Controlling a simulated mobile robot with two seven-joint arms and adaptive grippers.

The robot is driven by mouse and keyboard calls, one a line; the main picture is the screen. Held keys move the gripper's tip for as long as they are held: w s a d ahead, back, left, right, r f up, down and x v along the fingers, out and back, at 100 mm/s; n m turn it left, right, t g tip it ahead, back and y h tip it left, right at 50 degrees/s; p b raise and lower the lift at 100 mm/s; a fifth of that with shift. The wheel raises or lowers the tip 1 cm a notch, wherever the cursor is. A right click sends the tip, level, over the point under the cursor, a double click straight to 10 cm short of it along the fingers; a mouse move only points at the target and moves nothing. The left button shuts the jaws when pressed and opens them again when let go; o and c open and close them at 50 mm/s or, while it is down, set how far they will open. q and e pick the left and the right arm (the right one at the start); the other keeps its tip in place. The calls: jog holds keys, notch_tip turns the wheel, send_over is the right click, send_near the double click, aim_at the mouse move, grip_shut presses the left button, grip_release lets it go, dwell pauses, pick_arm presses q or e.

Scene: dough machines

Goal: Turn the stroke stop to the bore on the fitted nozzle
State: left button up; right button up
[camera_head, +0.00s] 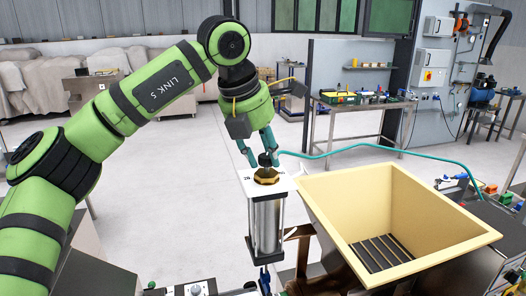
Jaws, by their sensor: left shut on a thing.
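My left gripper (258,148) reaches down from above with its teal fingers closed around a small black knob (267,160). The knob sits on a brass-coloured piece (268,176) on top of a pale square plate (248,186). I take the knob and brass piece to be the stroke stop. Below the plate stands an upright silver cylinder (265,228). Small dark markings show on the plate, too small to read for certain. I cannot make out the fitted nozzle or its bore size. My right gripper is not in view.
A large cream hopper (340,225) with a slatted bottom stands just right of the cylinder. A teal hose (370,146) arches behind it. Behind are a workbench (362,104) and a grey panel with control boxes (436,58). Open floor lies behind the gripper.

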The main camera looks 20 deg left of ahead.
pick_arm(q)
jog(key=m, duration=0.2)
jog(key=r+m+h+p, duration=0.1)
jog(key=shift+w+m+g, duration=0.2)
jog(key=shift+m+g, duration=0.2)
jog(key=m+g+h, duration=0.1)
jog(key=m, duration=0.4)
jog(key=shift+w+f, duration=0.1)
jog(key=shift+f, duration=0.05)
jog(key=shift+g, duration=0.4)
jog(key=o, duration=1.1)
jog(key=shift+c, duration=0.2)
jog(key=shift+d+f, duration=0.1)
